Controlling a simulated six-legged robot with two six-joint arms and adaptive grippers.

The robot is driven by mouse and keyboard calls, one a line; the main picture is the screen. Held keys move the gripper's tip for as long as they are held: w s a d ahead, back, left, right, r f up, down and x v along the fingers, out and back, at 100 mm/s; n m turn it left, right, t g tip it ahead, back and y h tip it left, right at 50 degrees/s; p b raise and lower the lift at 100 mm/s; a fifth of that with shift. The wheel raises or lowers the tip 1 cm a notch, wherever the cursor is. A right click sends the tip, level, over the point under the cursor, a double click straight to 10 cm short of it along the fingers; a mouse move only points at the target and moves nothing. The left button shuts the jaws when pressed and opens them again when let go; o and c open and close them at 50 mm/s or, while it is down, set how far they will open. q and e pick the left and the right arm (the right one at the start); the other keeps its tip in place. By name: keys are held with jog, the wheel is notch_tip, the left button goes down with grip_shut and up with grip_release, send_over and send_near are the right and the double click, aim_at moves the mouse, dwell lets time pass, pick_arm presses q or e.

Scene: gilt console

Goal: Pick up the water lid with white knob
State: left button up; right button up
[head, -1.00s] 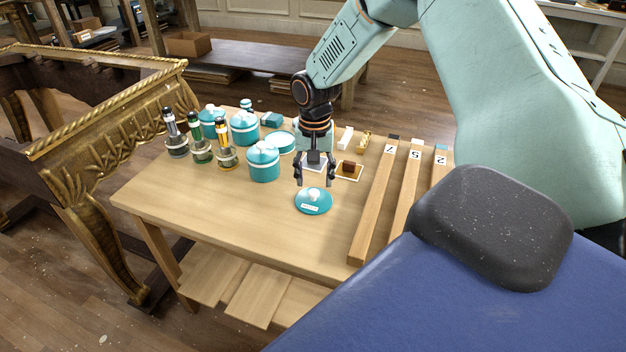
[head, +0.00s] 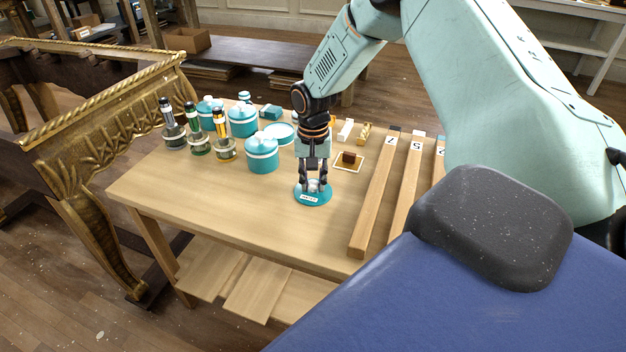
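The water lid (head: 313,201) is a teal disc with a white label and a pale knob, lying flat on the wooden table (head: 240,220) near its front middle. My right gripper (head: 313,187) points straight down over it, with its dark fingers drawn in on both sides of the knob. The fingers look closed on the knob, which they partly hide. The lid still appears to rest on the table. My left gripper is not in view.
Several teal lidded pots (head: 262,155) and bottles (head: 221,135) stand at the left back. A small brown block (head: 349,158) lies on a framed square behind. Numbered wooden bars (head: 375,200) lie at right. A gilt console (head: 90,130) stands left.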

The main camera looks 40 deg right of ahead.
aim_at(313, 182)
grip_shut()
jog(key=shift+r, duration=0.1)
notch_tip(313, 182, up, 9)
jog(key=p, duration=0.3)
jog(key=shift+f, duration=0.2)
jog(key=shift+r+p, duration=0.45)
jog(key=shift+r, duration=0.15)
